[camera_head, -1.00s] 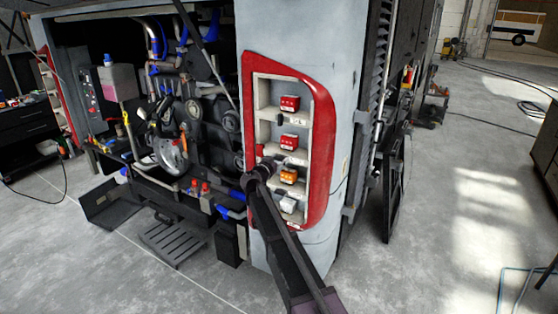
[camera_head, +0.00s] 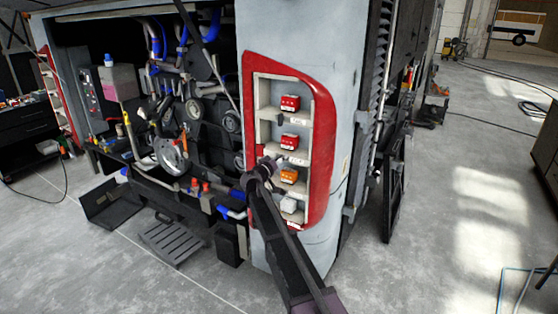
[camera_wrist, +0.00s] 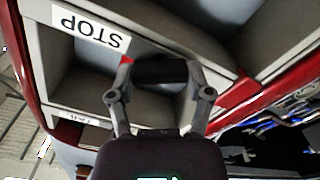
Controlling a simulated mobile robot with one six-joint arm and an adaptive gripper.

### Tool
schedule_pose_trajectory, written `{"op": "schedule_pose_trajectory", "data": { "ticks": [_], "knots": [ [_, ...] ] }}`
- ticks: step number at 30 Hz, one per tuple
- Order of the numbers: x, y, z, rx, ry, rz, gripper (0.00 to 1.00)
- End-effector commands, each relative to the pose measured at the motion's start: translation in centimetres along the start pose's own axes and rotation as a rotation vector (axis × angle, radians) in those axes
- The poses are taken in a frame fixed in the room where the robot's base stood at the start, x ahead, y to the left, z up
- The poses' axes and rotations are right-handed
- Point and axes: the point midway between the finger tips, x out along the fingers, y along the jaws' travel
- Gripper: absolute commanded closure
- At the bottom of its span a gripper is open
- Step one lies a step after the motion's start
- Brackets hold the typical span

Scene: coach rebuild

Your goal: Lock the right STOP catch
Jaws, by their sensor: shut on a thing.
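The STOP label (camera_wrist: 88,28) shows upside down in the wrist view on the light grey frame of a bay. The catch, a dark block (camera_wrist: 160,70), sits between my fingertips at the frame edge, with a small red mark (camera_wrist: 126,60) beside it. My gripper (camera_wrist: 160,78) is shut on this block. In the head view my gripper (camera_head: 272,164) is at the left side of the red-rimmed lamp panel (camera_head: 322,110), near the second and third lamps. The arm hides the panel's lower left part, and the catch is too small to tell there.
The panel bays hold red lamps (camera_head: 290,103) (camera_head: 289,142), an orange lamp (camera_head: 289,175) and a white lamp (camera_head: 289,205). The open engine bay (camera_head: 190,110) lies left of the panel. Grey floor (camera_head: 440,240) is clear at the right.

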Motion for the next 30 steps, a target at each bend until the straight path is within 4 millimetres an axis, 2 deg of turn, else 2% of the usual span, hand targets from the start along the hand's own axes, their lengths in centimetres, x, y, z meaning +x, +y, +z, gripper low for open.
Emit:
{"op": "schedule_pose_trajectory", "data": {
  "ticks": [21, 30],
  "knots": [
    [0.14, -0.26, -0.03, -0.683, 0.002, 0.001, 0.82],
    [0.15, -0.32, 0.01, -0.919, 0.002, 0.002, 0.82]
  ]
}}
